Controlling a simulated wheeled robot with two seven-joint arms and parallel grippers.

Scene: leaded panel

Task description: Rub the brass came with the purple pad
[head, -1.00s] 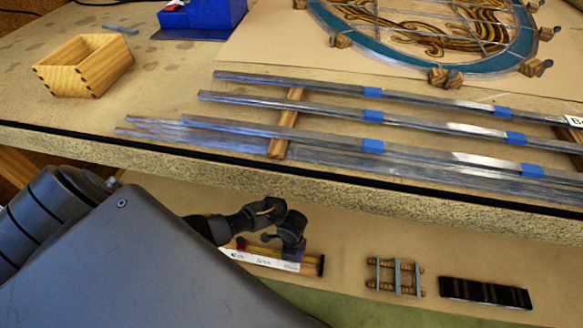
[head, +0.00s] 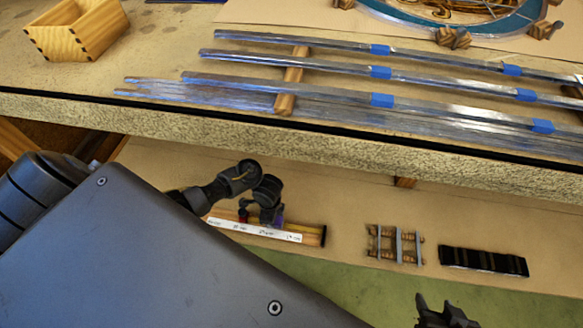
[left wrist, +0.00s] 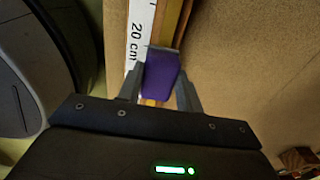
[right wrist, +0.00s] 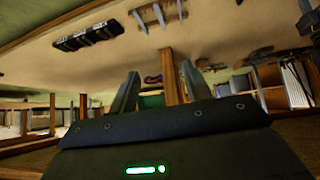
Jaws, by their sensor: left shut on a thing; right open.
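My left gripper (left wrist: 160,88) is shut on the purple pad (left wrist: 160,75) in the left wrist view. The pad is over or against a narrow wooden holder with a white centimetre-marked strip (left wrist: 137,45); I cannot tell whether they touch. In the head view my left gripper (head: 263,218) is down at this holder (head: 314,234) on the lower surface, hiding part of it. Several metal strips with blue tape (head: 300,97) lie on the upper bench; they look silver, and I cannot pick out a brass one. My right gripper (head: 445,312) is open and empty, low in the head view.
A small rack with grey bars (head: 399,246) and a black ridged block (head: 484,262) lie right of the holder. The upper bench's front edge (head: 350,155) overhangs behind. A wooden box (head: 75,32) and a round leaded panel (head: 430,12) stand on the upper bench.

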